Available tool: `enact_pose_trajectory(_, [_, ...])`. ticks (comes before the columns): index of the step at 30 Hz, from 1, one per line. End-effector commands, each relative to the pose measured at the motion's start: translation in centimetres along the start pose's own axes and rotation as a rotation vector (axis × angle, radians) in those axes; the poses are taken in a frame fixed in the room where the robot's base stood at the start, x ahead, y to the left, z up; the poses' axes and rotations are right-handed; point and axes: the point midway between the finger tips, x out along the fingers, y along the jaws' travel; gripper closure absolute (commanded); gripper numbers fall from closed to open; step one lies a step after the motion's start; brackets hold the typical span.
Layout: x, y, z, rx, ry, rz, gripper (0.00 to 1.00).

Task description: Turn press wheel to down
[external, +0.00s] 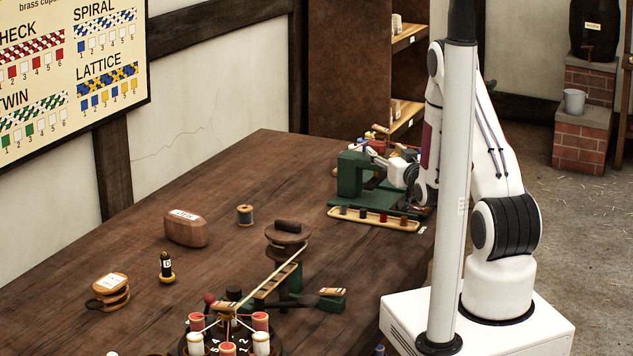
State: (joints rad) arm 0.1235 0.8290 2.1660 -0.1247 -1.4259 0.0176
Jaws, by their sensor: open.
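A green press (352,172) stands at the far right part of the bench. A small wheel or handle with a reddish knob and a light wooden part (379,134) shows at its top; it is small and partly covered, so I cannot tell its exact setting. My gripper (393,166) is at the press, just below and right of that part, and it is open. My arm hides much of the press's right side. I cannot tell whether the fingers touch the wheel, and nothing is seen held.
The bench's far-left surface is clear.

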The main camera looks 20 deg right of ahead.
Motion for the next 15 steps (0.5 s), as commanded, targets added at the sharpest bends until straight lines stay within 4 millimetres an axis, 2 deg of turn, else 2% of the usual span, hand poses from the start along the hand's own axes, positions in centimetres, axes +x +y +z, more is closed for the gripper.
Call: enact_pose_trajectory(15, [4.9, 0.0, 0.0, 0.000, 0.000, 0.000, 0.49])
